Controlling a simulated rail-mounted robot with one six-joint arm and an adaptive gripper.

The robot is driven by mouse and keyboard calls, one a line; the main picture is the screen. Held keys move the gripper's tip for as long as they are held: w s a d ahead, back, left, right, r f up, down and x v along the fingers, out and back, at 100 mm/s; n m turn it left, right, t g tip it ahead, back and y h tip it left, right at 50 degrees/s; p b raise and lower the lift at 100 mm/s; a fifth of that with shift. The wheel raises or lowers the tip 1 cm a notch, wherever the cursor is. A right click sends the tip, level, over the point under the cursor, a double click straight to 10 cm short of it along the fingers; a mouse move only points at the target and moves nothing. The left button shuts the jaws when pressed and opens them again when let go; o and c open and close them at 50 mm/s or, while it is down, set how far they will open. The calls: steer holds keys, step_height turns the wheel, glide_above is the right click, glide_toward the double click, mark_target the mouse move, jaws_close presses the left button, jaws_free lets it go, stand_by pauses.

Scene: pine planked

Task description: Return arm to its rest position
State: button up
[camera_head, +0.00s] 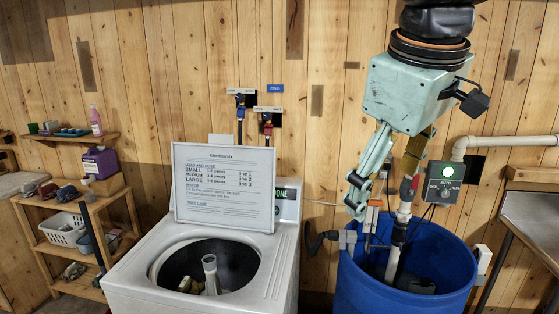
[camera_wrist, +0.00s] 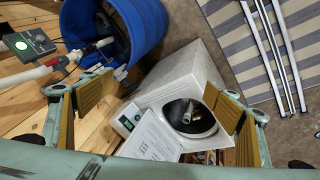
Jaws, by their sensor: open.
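My gripper (camera_head: 382,194) hangs from my arm at the upper right of the head view, fingers pointing down. It is open, and nothing sits between its fingers. In the head view it overlaps the upper rim of the blue barrel (camera_head: 345,285); how far it is from the barrel I cannot tell. In the wrist view the fingers of my gripper (camera_wrist: 160,84) are spread wide to the left and right. The white washing machine (camera_wrist: 165,92) and the blue barrel (camera_wrist: 150,22) show beyond and between them.
The washing machine (camera_head: 130,290) has an open tub and a sign (camera_head: 225,187) on top. A white pipe (camera_head: 395,250) and a control box with a green light (camera_head: 444,182) stand at the barrel. Shelves (camera_head: 55,200) are at left, a metal-topped table (camera_head: 535,220) at right.

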steer(key=s+d+f+m+b, duration=0.1)
steer(key=s+f+m+b, duration=0.1)
steer(key=s+f, duration=0.5)
steer(key=s+d+f+m+b, duration=0.1)
steer(key=s+f+m, duration=0.4)
steer(key=s, duration=0.9)
step_height(320, 180, down, 3)
steer(key=shift+s+d+r+m+y+b, duration=0.1)
steer(key=shift+s+d+m+y+b, duration=0.2)
steer(key=shift+b, duration=0.5)
steer(key=shift+a+r, duration=0.1)
steer(key=shift+r, duration=0.05)
step_height(320, 180, up, 8)
steer(key=p, duration=0.8)
steer(key=shift+r+p, duration=0.15)
steer(key=shift+p, duration=0.15)
